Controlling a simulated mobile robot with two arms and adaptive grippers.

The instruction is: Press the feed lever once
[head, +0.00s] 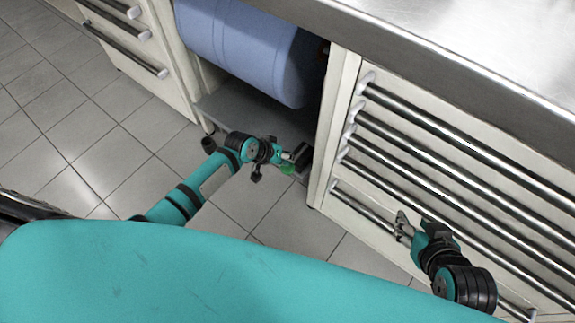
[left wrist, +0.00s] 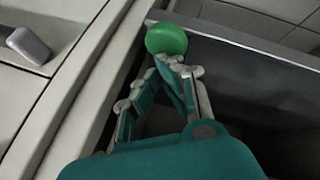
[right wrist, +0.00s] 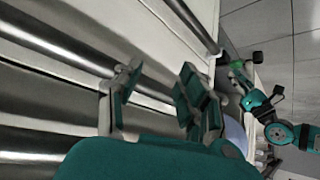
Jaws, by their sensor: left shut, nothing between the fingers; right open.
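A round green knob (left wrist: 166,39), which looks like the feed lever's end, sits just beyond the tips of my left gripper (left wrist: 178,67) in the left wrist view. The fingers are shut with nothing between them; I cannot tell whether they touch the knob. In the head view the green knob (head: 287,170) shows small beside my left gripper (head: 288,157), low by the cabinet opening. The rest of the lever is not clear. My right gripper (head: 402,222) is open and empty in front of the drawer handles. The knob (right wrist: 237,65) also shows in the right wrist view.
A blue cylinder (head: 250,45) lies in the open bay above a grey shelf (head: 240,108). Drawers with long metal handles (head: 440,170) stand on the right, under a steel worktop (head: 470,60). The tiled floor (head: 110,135) at the left is clear.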

